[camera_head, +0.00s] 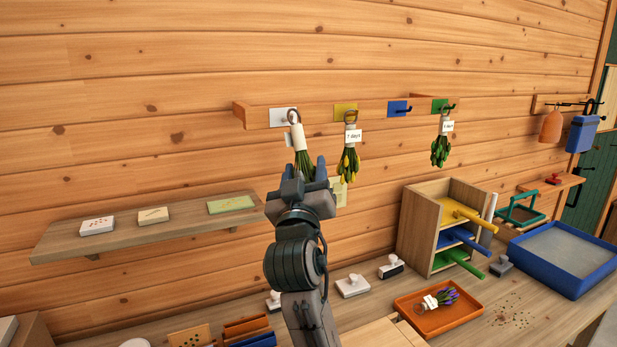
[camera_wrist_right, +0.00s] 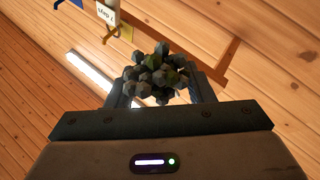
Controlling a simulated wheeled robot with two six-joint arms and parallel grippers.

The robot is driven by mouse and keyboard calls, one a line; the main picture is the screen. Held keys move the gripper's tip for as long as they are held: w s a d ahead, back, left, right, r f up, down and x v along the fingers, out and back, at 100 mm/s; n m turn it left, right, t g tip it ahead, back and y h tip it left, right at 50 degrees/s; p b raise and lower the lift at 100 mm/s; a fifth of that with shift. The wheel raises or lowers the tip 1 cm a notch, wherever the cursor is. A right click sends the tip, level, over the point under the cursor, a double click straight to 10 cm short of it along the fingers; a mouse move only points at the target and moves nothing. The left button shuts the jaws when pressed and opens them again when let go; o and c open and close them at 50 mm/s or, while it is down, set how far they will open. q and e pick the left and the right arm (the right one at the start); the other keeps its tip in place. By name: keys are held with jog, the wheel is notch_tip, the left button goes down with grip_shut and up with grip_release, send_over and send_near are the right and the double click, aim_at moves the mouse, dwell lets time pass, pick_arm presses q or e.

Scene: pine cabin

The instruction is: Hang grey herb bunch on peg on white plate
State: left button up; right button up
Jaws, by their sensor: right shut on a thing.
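The grey herb bunch (camera_head: 302,150) hangs tips down, with a white wrap and a dark ring at its top. My right gripper (camera_head: 306,172) is shut on its lower part, in front of the wall rail. The ring overlaps the white plate (camera_head: 279,118) at the rail's left end. The peg there is hard to make out, and I cannot tell whether the ring is around it. In the right wrist view the bunch's grey-green tips (camera_wrist_right: 155,75) show between my fingers. My left gripper is not in view.
On the rail (camera_head: 372,109), a yellow-flowered bunch (camera_head: 349,160) hangs at the yellow plate, close right of my gripper. The blue plate's peg (camera_head: 399,108) is bare. A green bunch (camera_head: 441,150) hangs at the green plate. A shelf (camera_head: 180,226) is at left. An orange tray (camera_head: 440,316) is below.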

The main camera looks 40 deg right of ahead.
jog(key=shift+w+d+f, duration=0.1)
jog(key=shift+w+d, duration=0.05)
jog(key=shift+w, duration=0.35)
jog(key=shift+w+d, duration=0.15)
jog(key=shift+w, duration=0.35)
jog(key=shift+w+d+f+b, duration=0.1)
jog(key=shift+w+f+b, duration=0.5)
jog(key=shift+b, duration=0.3)
jog(key=o, duration=1)
